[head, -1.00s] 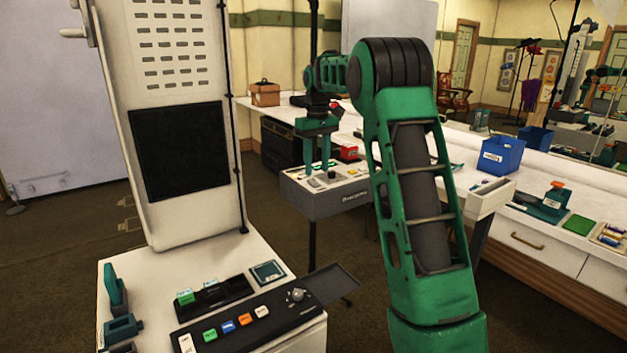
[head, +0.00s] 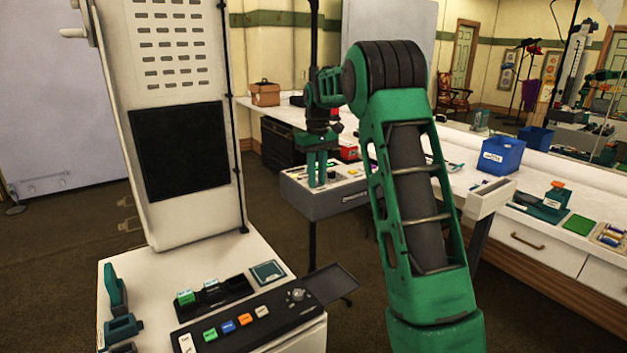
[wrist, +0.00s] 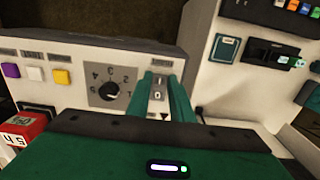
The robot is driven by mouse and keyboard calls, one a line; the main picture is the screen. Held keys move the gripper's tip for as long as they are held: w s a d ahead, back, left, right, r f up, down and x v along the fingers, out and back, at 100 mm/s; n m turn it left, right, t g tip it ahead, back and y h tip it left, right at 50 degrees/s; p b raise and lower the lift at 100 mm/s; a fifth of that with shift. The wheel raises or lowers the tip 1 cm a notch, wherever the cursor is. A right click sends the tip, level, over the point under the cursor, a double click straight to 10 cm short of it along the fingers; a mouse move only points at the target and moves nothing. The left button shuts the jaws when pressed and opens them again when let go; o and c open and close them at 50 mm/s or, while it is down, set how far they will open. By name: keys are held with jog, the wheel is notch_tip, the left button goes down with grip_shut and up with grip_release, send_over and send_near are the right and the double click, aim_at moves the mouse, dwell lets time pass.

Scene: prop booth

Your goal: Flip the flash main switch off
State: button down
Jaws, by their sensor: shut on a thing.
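The flash main switch (wrist: 158,88) is on the top face of the grey control box (head: 335,205), between marks that look like I and 0 in the wrist view. My gripper (wrist: 161,80) points down at it, with one green finger on each side, shut on the switch. In the head view my gripper (head: 318,182) reaches the box top, and its fingers hide the switch there. Which way the switch is set is too small to tell.
A round dial (wrist: 110,91) sits left of the switch, with yellow (wrist: 61,77), white and purple buttons further left. A red numbered block (wrist: 24,128) is at the lower left. A white console (head: 245,262) stands in front, and a long white counter (head: 470,165) behind.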

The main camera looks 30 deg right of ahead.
jog(key=shift+w+g, duration=0.35)
jog(key=shift+g, duration=0.55)
jog(key=shift+w+r+g, duration=0.2)
jog(key=shift+g, duration=0.5)
jog(key=c, duration=1.6)
grip_release()
jog(key=shift+o, duration=0.2)
jog(key=v, duration=0.7)
jog(key=shift+w, duration=0.2)
jog(key=shift+r, duration=0.5)
